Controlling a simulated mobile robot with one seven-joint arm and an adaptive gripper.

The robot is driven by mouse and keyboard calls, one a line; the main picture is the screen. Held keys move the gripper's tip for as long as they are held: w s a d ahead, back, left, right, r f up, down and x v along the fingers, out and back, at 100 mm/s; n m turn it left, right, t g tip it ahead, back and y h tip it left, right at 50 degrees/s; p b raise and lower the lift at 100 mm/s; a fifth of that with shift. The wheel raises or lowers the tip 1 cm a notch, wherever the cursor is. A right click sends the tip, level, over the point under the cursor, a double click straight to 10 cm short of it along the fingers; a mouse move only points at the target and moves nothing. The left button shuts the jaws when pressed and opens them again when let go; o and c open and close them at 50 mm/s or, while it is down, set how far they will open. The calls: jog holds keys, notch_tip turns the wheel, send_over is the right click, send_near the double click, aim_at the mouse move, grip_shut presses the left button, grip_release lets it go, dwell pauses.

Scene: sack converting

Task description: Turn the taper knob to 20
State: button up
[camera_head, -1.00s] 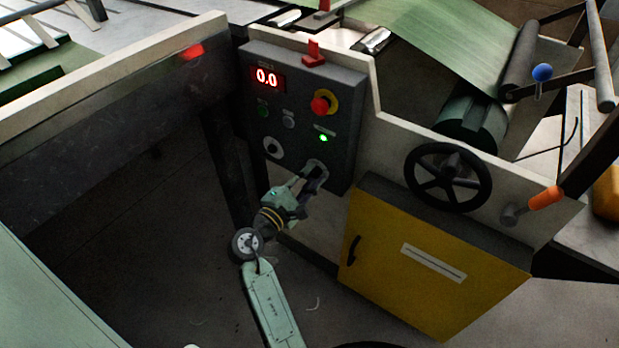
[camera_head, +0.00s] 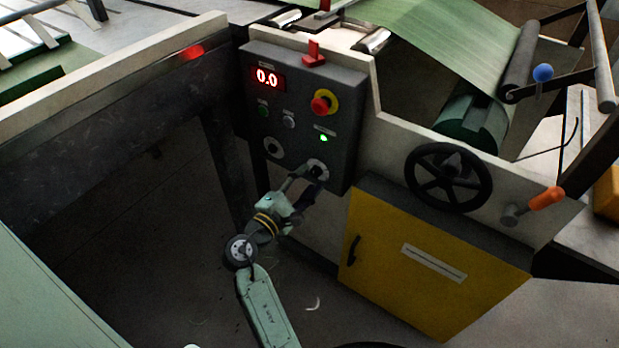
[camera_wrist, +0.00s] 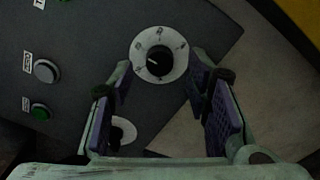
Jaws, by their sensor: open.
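The control panel (camera_head: 345,98) carries two white-faced dials, a left dial (camera_head: 273,147) and a right dial (camera_head: 318,168). I cannot read which is the taper knob. In the wrist view the right dial (camera_wrist: 160,54) lies ahead, between and beyond my fingertips. It has a dark centre knob with a light pointer line; its scale marks are too small to read. The left dial (camera_wrist: 122,133) is partly hidden by a finger. My gripper (camera_head: 303,184) is open and empty, just below the right dial and apart from it. It also shows in the wrist view (camera_wrist: 162,82).
A red display (camera_head: 267,78) reads 0.0. A red emergency button (camera_head: 321,104), a green button (camera_wrist: 40,111) and a grey button (camera_wrist: 46,70) share the panel. A yellow cabinet (camera_head: 430,280) and black handwheel (camera_head: 448,178) stand to the right. Open floor lies below left.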

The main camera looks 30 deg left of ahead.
jog(key=s, duration=1)
jog(key=shift+a, duration=0.4)
